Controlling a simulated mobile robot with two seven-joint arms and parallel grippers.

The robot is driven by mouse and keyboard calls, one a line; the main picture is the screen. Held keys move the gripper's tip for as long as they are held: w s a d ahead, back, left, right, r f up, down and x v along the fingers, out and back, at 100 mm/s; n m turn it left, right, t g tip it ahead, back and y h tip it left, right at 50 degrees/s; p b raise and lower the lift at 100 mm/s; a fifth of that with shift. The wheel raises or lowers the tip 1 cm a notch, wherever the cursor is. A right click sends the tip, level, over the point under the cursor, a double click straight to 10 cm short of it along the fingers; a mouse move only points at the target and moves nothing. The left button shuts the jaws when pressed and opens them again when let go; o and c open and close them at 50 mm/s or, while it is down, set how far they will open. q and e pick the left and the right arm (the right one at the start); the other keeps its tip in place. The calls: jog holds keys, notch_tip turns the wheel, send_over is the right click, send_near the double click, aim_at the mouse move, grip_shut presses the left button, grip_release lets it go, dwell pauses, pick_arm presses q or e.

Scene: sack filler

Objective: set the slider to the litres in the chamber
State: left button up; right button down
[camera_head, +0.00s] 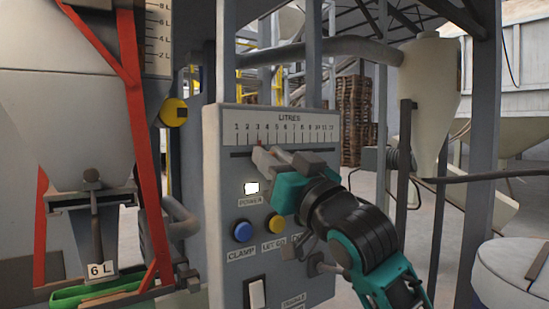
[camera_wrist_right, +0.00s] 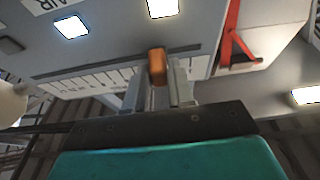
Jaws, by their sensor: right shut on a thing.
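The control panel (camera_head: 218,185) carries a LITRES scale (camera_head: 285,127) numbered from 1 upward, with a dark slot (camera_head: 240,154) below it. The slider's red pointer (camera_head: 259,143) stands at about 3. My right gripper (camera_head: 264,156) is at the slot, shut on the slider knob. In the right wrist view the orange knob (camera_wrist_right: 157,62) sits between the fingertips. In the head view the fingers hide most of the knob. The chamber (camera_head: 60,110) is at left with a litre strip (camera_head: 158,38) marked 2 L to 8 L; I cannot tell its level. My left gripper is not in view.
Below the slot are a lit POWER lamp (camera_head: 251,188), a blue CLAMP button (camera_head: 243,231) and a yellow LET GO button (camera_head: 275,223). A red frame post (camera_head: 153,190) stands between chamber and panel.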

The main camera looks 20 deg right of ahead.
jog(key=c, duration=1)
grip_release()
jog(key=shift+c, duration=0.2)
jog(key=b+v, duration=0.5)
jog(key=v, duration=0.8)
jog(key=shift+w+f, duration=0.1)
